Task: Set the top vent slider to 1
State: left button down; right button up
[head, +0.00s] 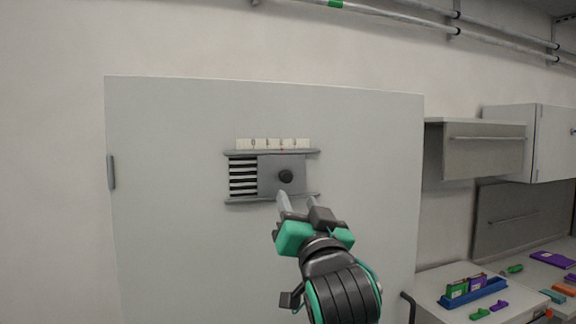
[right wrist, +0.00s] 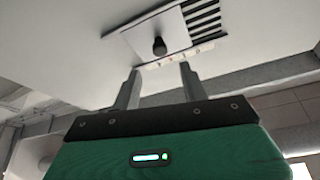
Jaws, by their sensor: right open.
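The vent slider (head: 268,184) is a grey plate with a dark round knob (head: 286,176), set between two rails on a large light grey panel (head: 180,250). Black-and-white slats (head: 243,177) show to its left. A scale strip (head: 272,144) above reads 0 to 3, and a small red mark sits near the 2. My right gripper (head: 300,206) is open and empty just below the knob in the head view. In the right wrist view, the knob (right wrist: 159,46) appears beyond the fingertips, roughly centred between the fingers (right wrist: 160,72), apart from them. My left gripper is not in view.
A dark handle (head: 111,172) is on the panel's left edge. At right, a counter holds a blue rack (head: 473,293) with coloured pieces, and cabinets (head: 484,150) hang above. The panel around the vent is clear.

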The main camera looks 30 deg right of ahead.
aim_at(287, 179)
jog(key=p+x, duration=0.3)
jog(key=x, duration=0.5)
jog(key=shift+w+d+r+p, duration=0.1)
jog(key=shift+w+d+p, duration=0.05)
jog(key=shift+w+p, duration=0.2)
grip_shut()
